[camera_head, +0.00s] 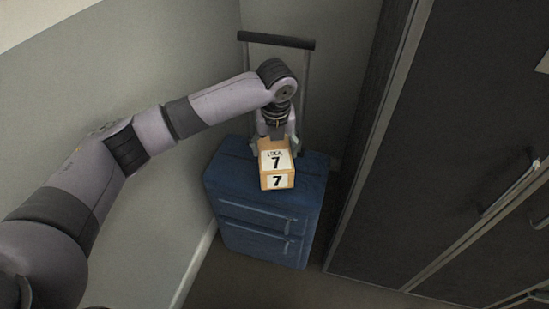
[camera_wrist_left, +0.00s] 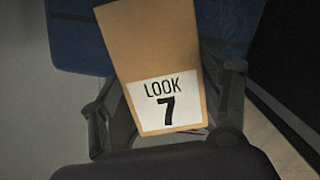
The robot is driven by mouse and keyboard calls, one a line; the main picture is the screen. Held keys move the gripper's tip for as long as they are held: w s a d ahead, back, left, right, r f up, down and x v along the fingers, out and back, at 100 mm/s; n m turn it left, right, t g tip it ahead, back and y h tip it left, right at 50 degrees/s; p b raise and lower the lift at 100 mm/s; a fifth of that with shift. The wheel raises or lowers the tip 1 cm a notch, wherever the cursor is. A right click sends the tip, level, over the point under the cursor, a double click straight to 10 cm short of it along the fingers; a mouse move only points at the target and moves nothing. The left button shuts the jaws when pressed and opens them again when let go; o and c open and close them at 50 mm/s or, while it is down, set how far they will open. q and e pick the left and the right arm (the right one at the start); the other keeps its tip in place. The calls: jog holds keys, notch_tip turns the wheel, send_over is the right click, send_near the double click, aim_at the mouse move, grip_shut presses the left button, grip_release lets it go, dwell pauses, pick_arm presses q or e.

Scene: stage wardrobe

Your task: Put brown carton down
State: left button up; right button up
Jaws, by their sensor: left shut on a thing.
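The brown carton (camera_head: 291,172) has white labels reading "LOOK 7" and "7". My left gripper (camera_head: 276,146) is shut on the carton, with a finger on either side. In the left wrist view the carton (camera_wrist_left: 155,45) sits between the two fingers (camera_wrist_left: 167,110). In the head view it appears over the top of a blue suitcase (camera_head: 225,176). I cannot tell whether its underside touches the suitcase. My right gripper is not in view.
The suitcase stands upright in a corner, with its black pull handle (camera_head: 276,40) raised behind the carton. A grey wall (camera_head: 170,60) is on the left. A dark wardrobe (camera_head: 440,150) with handles is on the right. Some floor (camera_head: 240,285) shows in front.

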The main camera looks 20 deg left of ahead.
aim_at(275, 152)
pick_arm(q)
notch_tip(275, 152, down, 4)
jog(key=shift+r+b, duration=0.25)
jog(key=shift+b, duration=0.15)
jog(key=o, duration=1.4)
jog(key=shift+f, duration=0.1)
